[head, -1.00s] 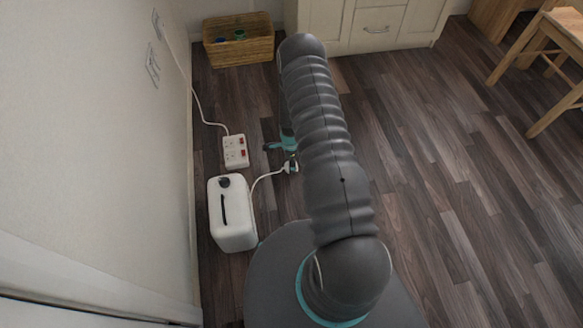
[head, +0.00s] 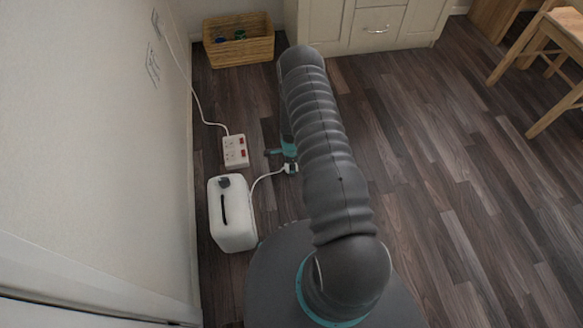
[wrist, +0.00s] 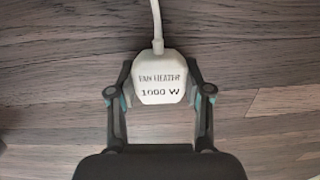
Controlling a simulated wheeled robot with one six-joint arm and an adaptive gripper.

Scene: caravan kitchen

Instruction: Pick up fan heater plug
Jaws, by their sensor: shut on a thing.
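The fan heater plug (wrist: 160,80) is white, with lettering that reads as fan heater and 1000 W. In the wrist view it sits between my gripper's (wrist: 160,97) two fingers, which are shut on its sides. Its white cable leaves from the top of that view. In the head view the plug (head: 291,168) shows small and white at my gripper (head: 288,160), partly hidden by it and my arm. The cable runs left from it to the white fan heater (head: 232,215) on the floor. How high the plug is above the floor is hard to tell.
A white power strip (head: 235,151) with red switches lies on the floor by the left wall, its cable running up to a wall socket. A wicker basket (head: 239,48) stands at the back, beside a cream cabinet (head: 362,25).

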